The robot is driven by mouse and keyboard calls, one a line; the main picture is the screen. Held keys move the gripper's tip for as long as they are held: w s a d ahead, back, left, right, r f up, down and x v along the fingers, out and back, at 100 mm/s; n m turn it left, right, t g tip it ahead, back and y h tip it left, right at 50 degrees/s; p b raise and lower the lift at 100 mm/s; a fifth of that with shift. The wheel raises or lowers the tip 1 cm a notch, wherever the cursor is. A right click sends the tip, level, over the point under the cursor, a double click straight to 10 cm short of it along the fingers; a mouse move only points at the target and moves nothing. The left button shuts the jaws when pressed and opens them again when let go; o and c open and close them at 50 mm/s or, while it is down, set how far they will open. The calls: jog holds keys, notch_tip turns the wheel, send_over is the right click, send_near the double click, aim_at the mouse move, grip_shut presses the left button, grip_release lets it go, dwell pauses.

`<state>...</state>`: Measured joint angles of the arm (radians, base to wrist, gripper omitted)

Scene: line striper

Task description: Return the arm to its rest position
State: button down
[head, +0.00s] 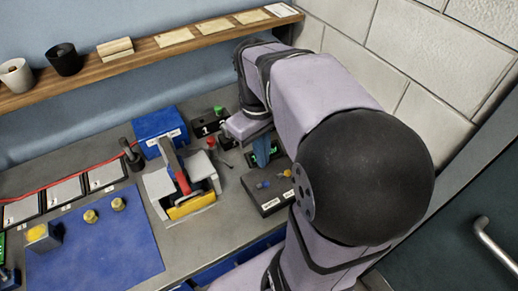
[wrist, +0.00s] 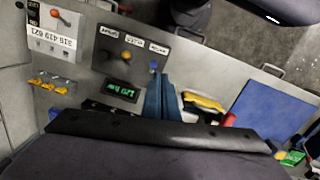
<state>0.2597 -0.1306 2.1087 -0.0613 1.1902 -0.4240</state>
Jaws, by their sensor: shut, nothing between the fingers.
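My gripper (head: 262,150) is over the right part of the bench in the head view, partly hidden by my own arm. Its blue fingers (wrist: 163,98) show in the wrist view, pressed together with nothing between them. They point toward a dark control box (wrist: 135,48) with an orange knob and a small blue lever. The control box also shows in the head view (head: 266,208), just in front of the fingers. A green-lit display (wrist: 121,90) sits beside the fingers. I cannot tell whether the fingertips touch anything.
A striper-like device (head: 183,210) with a red and grey handle stands left of my gripper. A blue box (head: 158,125) is behind it. A blue mat (head: 95,255) with yellow pieces lies at left. A wooden shelf (head: 130,62) runs along the back; a block wall (head: 400,50) is at right.

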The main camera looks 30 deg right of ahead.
notch_tip(320, 180, down, 6)
jog(key=w+m+t, duration=0.2)
jog(key=m, duration=0.2)
jog(key=s+a+f+n+g, duration=0.1)
jog(key=s+a+f, duration=0.4)
jog(key=s+a, duration=0.2)
jog(key=shift+a+f+n+y, duration=0.3)
jog(key=shift+a+f+n, duration=0.1)
jog(key=shift+a, duration=0.4)
